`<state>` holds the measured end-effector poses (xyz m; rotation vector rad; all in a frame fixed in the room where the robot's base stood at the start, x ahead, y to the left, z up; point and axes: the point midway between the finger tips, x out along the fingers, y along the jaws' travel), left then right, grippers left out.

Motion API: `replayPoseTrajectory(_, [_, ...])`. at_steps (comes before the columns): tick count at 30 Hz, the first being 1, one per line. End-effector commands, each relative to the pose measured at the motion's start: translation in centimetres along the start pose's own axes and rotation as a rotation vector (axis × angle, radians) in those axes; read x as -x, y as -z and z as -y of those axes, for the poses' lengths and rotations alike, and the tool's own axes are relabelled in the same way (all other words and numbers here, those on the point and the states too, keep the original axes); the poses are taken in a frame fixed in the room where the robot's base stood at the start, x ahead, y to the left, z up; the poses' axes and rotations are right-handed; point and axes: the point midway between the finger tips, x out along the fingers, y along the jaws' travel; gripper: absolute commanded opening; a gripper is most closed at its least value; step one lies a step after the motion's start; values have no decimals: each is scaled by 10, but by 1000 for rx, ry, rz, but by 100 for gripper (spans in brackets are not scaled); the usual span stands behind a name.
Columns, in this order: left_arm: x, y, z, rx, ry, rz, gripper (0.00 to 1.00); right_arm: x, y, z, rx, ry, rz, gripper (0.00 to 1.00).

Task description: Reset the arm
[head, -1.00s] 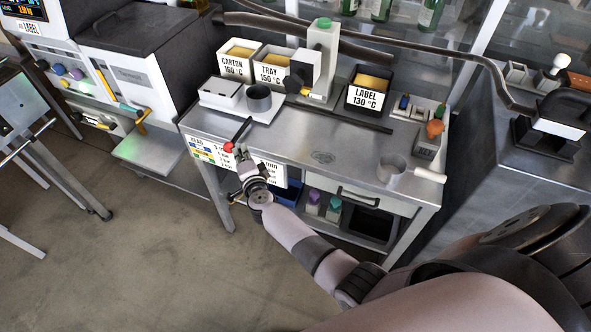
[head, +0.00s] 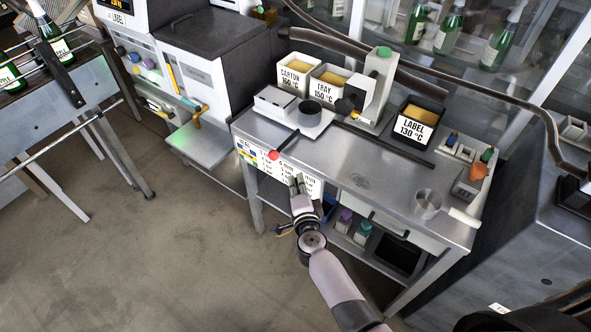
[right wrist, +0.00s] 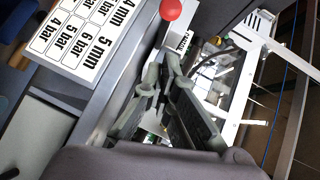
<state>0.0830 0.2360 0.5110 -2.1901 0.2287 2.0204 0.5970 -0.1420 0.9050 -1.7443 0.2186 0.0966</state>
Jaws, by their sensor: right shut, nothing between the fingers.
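My right gripper (head: 296,182) is in front of the steel worktable (head: 345,165), just below its front edge. Its fingers (right wrist: 165,85) are together and empty in the right wrist view. A lever with a red ball knob (head: 274,156) sticks out over the table's front edge, up and left of the fingertips and apart from them. The knob also shows at the top of the right wrist view (right wrist: 170,9). My left gripper is not in view.
Labelled bins, such as the black label bin (head: 416,124), stand at the back of the table. A metal cup (head: 428,204) is near its right end. A bottle rack (head: 60,95) stands far left. The floor (head: 190,260) before the table is clear.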

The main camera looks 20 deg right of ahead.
Motion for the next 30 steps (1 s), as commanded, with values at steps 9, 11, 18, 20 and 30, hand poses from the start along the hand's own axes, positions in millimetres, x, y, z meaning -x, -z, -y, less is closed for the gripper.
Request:
replayPoseTrajectory(9, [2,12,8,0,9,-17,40,25,1,-1,2,-1,-2,0])
replayPoseTrajectory(11, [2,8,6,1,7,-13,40,25,1,-1,2,-1,-2,0])
replayPoseTrajectory(18, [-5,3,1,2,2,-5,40,34,-14,-53,146,-53,66,0])
replayPoseTrajectory(20, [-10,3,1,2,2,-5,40,43,-24,-89,245,-90,119,0])
replayPoseTrajectory(30, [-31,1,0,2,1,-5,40,155,-52,-321,827,-355,550,0])
